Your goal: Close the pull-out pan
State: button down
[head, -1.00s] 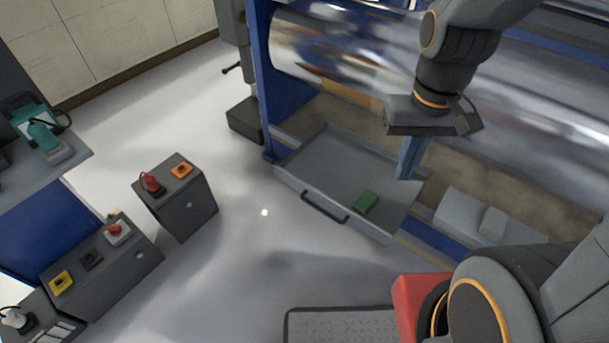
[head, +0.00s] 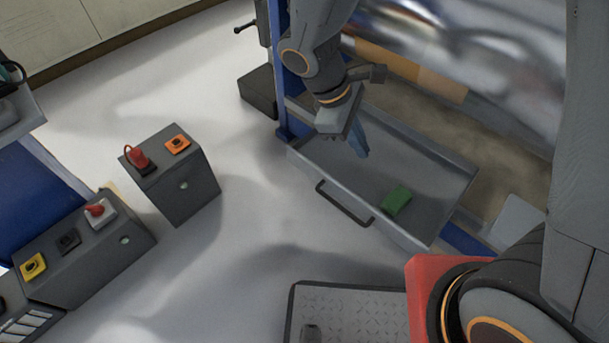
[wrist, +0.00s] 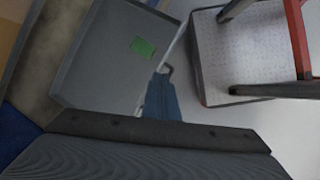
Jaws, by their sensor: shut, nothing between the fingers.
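The pull-out pan (head: 428,164) is a shallow grey tray standing out from under the machine with the shiny roller. A dark bar handle (head: 343,204) runs along its front wall. A green block (head: 397,200) lies in the pan near the front right. My gripper (head: 360,146) has blue fingers, shut and empty, above the left part of the pan; I cannot tell how high. In the wrist view the pan (wrist: 105,75) and green block (wrist: 143,47) show beyond the blue fingers (wrist: 160,97). The fingertips appear close to the handle there.
A blue machine post (head: 285,100) stands at the pan's left rear corner. Grey control boxes (head: 180,185) stand on the left. A textured step plate (head: 350,312) lies in front. Open floor (head: 260,215) lies between the boxes and the pan.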

jog(key=w+a+f+n+t+b, duration=0.2)
jog(key=a+f+n+t+b, duration=0.2)
jog(key=a+f+n+b, duration=0.45)
jog(key=w+a+f+n+t+b, duration=0.35)
jog(key=a+f+n, duration=0.25)
jog(key=a+f, duration=0.65)
jog(key=b, duration=0.5)
send_near(310, 167)
jog(key=shift+m+h, duration=0.25)
jog(key=shift+h, duration=0.15)
jog(key=shift+a+f+x, duration=0.1)
jog(key=shift+a+x, duration=0.05)
jog(key=shift+x, duration=1.25)
jog(key=shift+a+f+x, duration=0.15)
jog(key=shift+x, duration=1.25)
